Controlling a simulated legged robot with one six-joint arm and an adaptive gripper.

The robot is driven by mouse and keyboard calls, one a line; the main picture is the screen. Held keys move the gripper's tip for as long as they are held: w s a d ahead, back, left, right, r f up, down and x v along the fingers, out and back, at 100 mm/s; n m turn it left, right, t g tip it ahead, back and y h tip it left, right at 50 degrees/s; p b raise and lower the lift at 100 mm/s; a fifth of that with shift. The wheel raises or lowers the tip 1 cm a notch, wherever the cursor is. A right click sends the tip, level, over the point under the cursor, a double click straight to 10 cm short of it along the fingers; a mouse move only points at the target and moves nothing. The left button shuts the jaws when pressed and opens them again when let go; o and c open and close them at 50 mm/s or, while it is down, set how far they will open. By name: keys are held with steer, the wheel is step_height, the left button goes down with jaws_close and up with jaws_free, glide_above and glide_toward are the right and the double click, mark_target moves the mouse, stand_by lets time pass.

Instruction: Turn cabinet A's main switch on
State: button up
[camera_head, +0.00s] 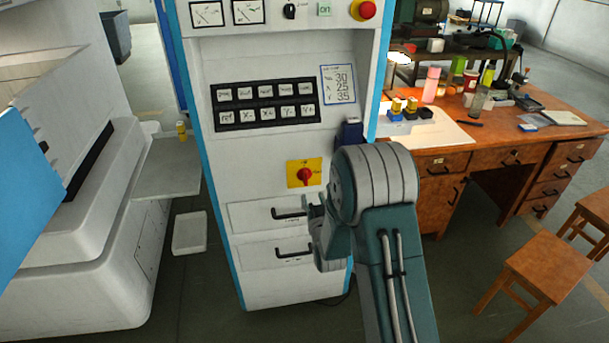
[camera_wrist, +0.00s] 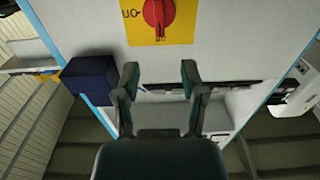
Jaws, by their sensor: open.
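The white cabinet (camera_head: 285,60) with blue edges fills the middle of the head view; no letter A is readable on it. Its red rotary switch (camera_head: 305,176) sits on a yellow plate (camera_head: 292,168), above two drawers. That view appears upside down, with "ON" inverted left of the knob. My gripper (camera_wrist: 160,75) is open and empty, its two fingers apart and clear of the knob. In the head view my arm mostly hides it.
A dark blue box (camera_head: 350,134) sticks out at the cabinet's right, also seen in the wrist view (camera_wrist: 89,79). Drawer handles (camera_head: 289,214) project below the switch. A red button (camera_head: 366,9) is higher up. A wooden desk (camera_head: 500,150) and stools stand right.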

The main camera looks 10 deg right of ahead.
mark_target(306, 177)
steer(key=w, duration=0.9)
steer(key=shift+w, duration=0.35)
jaws_close()
